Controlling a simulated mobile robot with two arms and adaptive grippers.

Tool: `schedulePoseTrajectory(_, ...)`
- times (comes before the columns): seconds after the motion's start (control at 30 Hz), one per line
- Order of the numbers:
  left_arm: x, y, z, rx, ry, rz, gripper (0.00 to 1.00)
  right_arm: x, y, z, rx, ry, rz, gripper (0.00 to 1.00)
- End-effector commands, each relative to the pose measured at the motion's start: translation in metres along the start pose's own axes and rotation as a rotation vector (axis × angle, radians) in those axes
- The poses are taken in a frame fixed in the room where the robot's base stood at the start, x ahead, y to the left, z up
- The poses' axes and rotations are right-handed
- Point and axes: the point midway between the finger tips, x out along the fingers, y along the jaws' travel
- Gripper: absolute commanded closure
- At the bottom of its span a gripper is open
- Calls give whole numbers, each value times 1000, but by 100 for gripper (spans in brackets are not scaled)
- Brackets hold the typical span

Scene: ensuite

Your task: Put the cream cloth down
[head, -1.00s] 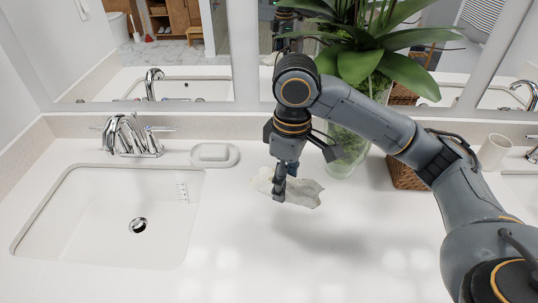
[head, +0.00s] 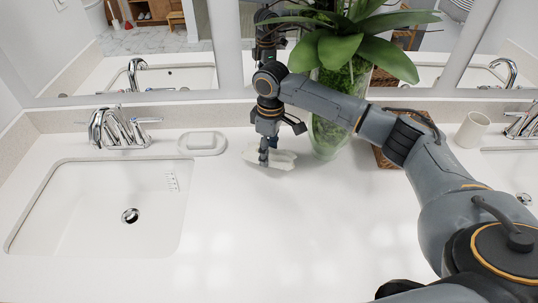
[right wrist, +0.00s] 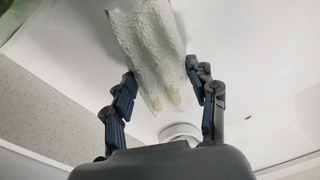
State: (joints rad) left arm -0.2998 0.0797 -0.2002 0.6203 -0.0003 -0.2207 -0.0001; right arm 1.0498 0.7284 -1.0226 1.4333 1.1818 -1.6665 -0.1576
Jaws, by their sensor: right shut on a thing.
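The cream cloth (head: 284,160) is a pale, crumpled piece just above or on the white counter, between the soap dish and the glass vase. I cannot tell whether it touches the counter. My right gripper (head: 264,158) points down and is shut on it. In the right wrist view the textured cloth (right wrist: 147,42) lies between the two fingers of the right gripper (right wrist: 161,77), with faint yellowish marks near its lower edge. My left gripper is not in view.
A white soap dish (head: 202,143) sits left of the cloth, beside the sink (head: 95,215) and chrome faucet (head: 120,130). A glass vase (head: 328,135) with a plant stands close right. A cup (head: 473,130) is farther right. The front counter (head: 290,235) is clear.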

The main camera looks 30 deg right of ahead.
Motion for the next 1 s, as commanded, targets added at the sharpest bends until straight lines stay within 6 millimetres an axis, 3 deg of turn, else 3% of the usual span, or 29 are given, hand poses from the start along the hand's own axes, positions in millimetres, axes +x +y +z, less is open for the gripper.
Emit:
schedulePoseTrajectory(0.2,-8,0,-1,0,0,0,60,23,-1,2,-2,-3,-1,77)
schedulePoseTrajectory(0.57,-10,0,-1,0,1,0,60,27,-1,2,-1,-3,-1,77)
schedulePoseTrajectory(0.6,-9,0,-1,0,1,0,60,27,-1,2,-2,-2,0,34)
schedulePoseTrajectory(0.67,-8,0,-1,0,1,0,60,27,-1,2,-2,-2,-1,22)
schedulePoseTrajectory(1.0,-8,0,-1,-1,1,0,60,26,-1,2,-1,-2,-1,20)
